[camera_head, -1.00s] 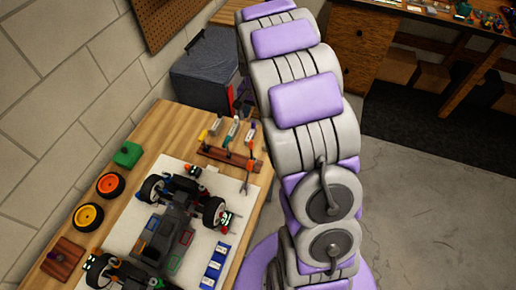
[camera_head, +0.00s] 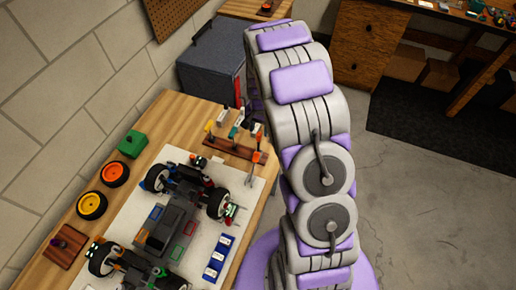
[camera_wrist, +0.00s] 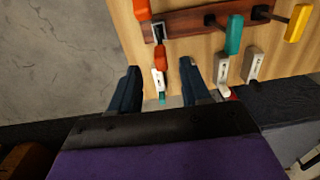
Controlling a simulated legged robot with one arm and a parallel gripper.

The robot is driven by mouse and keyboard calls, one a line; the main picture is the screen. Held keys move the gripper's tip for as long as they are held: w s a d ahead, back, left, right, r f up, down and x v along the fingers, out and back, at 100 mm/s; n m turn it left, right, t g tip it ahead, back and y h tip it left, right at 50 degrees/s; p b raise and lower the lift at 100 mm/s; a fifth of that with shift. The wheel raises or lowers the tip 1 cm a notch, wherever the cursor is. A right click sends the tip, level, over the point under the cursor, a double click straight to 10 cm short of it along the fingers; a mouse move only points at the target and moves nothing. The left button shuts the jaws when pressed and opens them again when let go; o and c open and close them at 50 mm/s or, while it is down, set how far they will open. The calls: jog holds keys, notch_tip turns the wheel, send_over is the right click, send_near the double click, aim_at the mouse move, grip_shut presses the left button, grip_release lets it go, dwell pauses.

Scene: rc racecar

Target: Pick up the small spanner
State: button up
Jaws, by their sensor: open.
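A small spanner-like tool with an orange grip and a silver forked end (camera_head: 250,180) shows at the right end of the tool rack (camera_head: 232,147) in the head view. In the wrist view an orange piece (camera_wrist: 142,9), likely its grip, is cut off by the top edge. My gripper (camera_wrist: 160,66) is open over the table edge in the wrist view. An orange and white tool (camera_wrist: 160,58) shows between its two dark fingers; I cannot tell whether they touch it. In the head view my arm hides the gripper.
Teal-handled (camera_wrist: 234,35) and yellow-handled (camera_wrist: 297,22) tools stand along the rack. The racecar chassis (camera_head: 165,232) lies on a white mat, with blue boxes (camera_head: 216,259) beside it. A dark grey box (camera_head: 212,67) stands behind the table. Open floor (camera_head: 420,200) lies to the right.

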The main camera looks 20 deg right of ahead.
aim_at(260, 133)
jog(key=f, duration=0.2)
jog(key=f+b, duration=0.1)
jog(key=f, duration=0.2)
jog(key=shift+w+d, duration=0.1)
jog(key=shift+d, duration=0.1)
jog(key=shift+a+r, duration=0.1)
jog(key=shift+a, duration=0.05)
jog(key=c, duration=0.4)
grip_shut()
